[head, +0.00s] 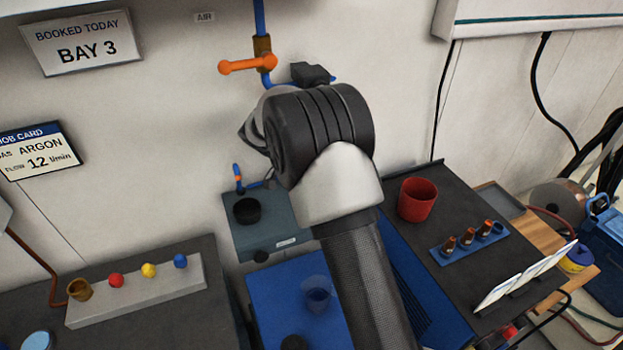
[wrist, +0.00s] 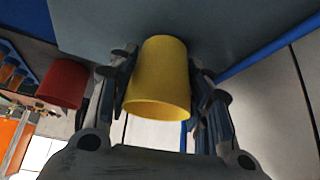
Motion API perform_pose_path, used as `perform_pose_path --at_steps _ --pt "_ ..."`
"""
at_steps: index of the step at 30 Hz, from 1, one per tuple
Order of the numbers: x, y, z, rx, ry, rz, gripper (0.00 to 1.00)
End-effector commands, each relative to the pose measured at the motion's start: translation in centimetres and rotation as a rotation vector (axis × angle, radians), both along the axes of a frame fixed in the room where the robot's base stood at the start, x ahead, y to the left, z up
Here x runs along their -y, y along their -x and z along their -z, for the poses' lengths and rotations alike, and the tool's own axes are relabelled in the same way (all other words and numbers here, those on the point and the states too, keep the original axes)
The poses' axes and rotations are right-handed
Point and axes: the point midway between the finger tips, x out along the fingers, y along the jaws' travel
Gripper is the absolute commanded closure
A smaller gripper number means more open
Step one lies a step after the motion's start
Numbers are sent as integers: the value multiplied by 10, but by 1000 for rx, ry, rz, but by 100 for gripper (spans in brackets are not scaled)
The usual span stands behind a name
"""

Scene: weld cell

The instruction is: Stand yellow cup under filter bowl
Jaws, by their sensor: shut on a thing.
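The yellow cup (wrist: 158,92) is between the two fingers of my gripper (wrist: 163,70) in the wrist view, which shows the place upside down. The fingers are shut on its sides. Its wider end is away from the grey surface (wrist: 215,28) seen behind its narrow end. I cannot tell whether the cup touches that surface. In the head view my arm hides the gripper and the cup. I cannot make out the filter bowl for sure; a dark fitting (head: 311,74) beside the blue air pipe (head: 259,18) is partly covered by my wrist.
A red cup (head: 417,200) stands on the dark bench to the right, near a blue rack (head: 468,244). A translucent blue vessel (head: 318,295) is over the blue top (head: 275,300). An orange valve handle (head: 247,65) juts from the pipe. A grey box (head: 285,215) is left of my arm.

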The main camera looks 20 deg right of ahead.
Motion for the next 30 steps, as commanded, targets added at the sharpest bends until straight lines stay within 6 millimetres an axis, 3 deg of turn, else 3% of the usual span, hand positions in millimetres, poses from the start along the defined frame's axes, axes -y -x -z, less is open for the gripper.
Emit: perform_pose_path --at_steps 9,10,20,30 --pt "0 0 3 2 1 0 77" --pt "0 0 3 1 1 -1 54" --pt "0 0 2 1 1 -1 32" --pt "0 0 0 1 1 -1 32"
